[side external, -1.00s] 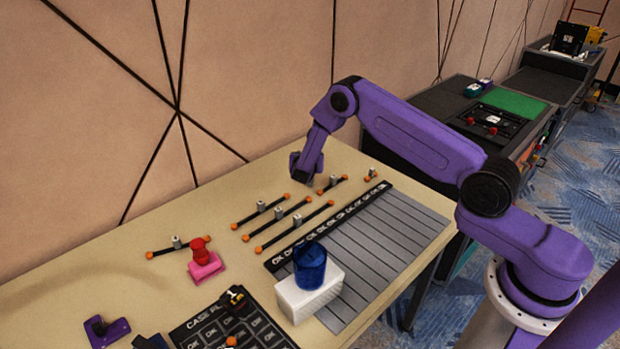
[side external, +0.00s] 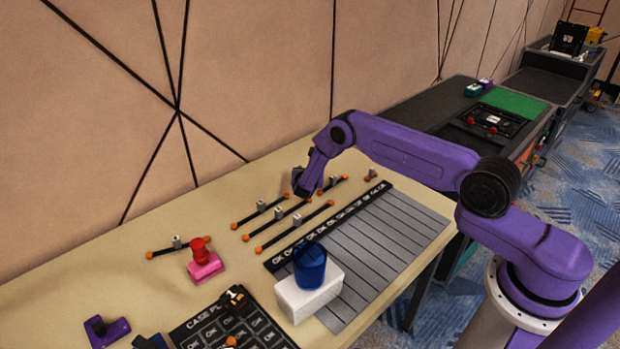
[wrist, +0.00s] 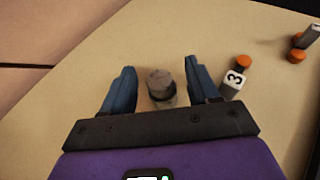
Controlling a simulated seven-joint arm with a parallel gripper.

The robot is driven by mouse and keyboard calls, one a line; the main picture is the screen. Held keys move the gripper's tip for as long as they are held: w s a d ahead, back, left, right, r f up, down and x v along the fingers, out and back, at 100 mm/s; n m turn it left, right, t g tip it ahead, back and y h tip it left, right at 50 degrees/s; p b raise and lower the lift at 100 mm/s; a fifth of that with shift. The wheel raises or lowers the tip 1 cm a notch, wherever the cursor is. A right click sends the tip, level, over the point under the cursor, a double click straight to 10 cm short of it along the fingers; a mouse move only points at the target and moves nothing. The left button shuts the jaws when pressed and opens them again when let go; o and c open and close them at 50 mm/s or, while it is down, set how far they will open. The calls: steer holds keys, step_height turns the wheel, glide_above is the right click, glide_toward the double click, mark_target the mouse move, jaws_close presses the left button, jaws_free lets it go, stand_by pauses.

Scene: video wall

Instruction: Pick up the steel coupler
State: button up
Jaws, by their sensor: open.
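A short grey metal cylinder, which looks like the steel coupler (wrist: 161,84), stands between the two blue fingers of my gripper (wrist: 158,68) in the wrist view. The fingers are apart, with a gap showing on each side of the cylinder. In the side external view my gripper (side external: 308,190) is low over the far part of the table, beside the black bars with orange ends. I cannot make out this cylinder in the side view; my gripper seems to hide it.
A bar with an orange end and a block marked 3 (wrist: 234,80) lies close right of my fingers. Several such bars (side external: 292,217) lie on the tan table. A blue cup (side external: 309,268) stands on a white block (side external: 308,299). A pink-and-red object (side external: 204,264) stands at the left.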

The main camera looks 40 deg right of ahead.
steer(key=c, duration=1.1)
steer(key=shift+o, duration=0.2)
steer(key=shift+r, duration=0.1)
